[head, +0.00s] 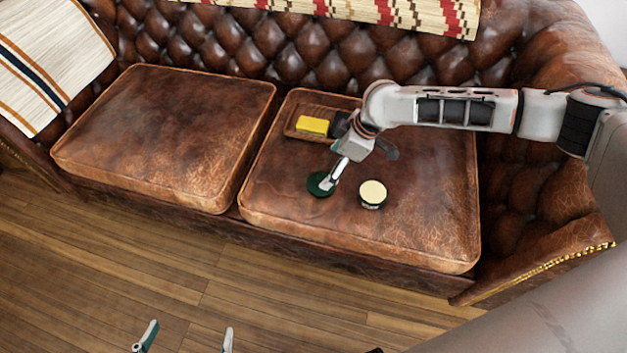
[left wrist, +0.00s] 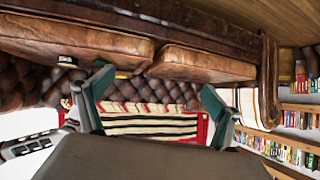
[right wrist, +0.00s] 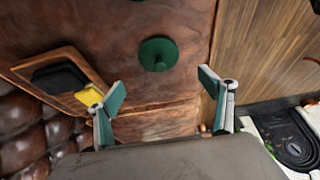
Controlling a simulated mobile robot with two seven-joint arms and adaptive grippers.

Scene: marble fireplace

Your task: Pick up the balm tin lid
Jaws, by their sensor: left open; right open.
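The balm tin lid (head: 317,187) is a dark green disc lying on the right seat cushion in the head view. In the right wrist view the lid (right wrist: 158,54) shows whole, beyond the fingertips and between their directions. The open balm tin (head: 372,195), dark with a cream top, stands just right of the lid. My right gripper (head: 338,174) is above the lid and partly covers it in the head view. Its fingers (right wrist: 161,88) are spread and empty. My left gripper (head: 188,334) is low over the floor, open and empty; it also shows in the left wrist view (left wrist: 155,88).
A wooden tray (head: 293,133) with a yellow block (head: 313,125) and a dark item lies behind the lid. The left seat cushion (head: 160,130) is bare. A patterned throw (head: 390,14) hangs over the sofa back, and a striped one (head: 50,60) lies at left.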

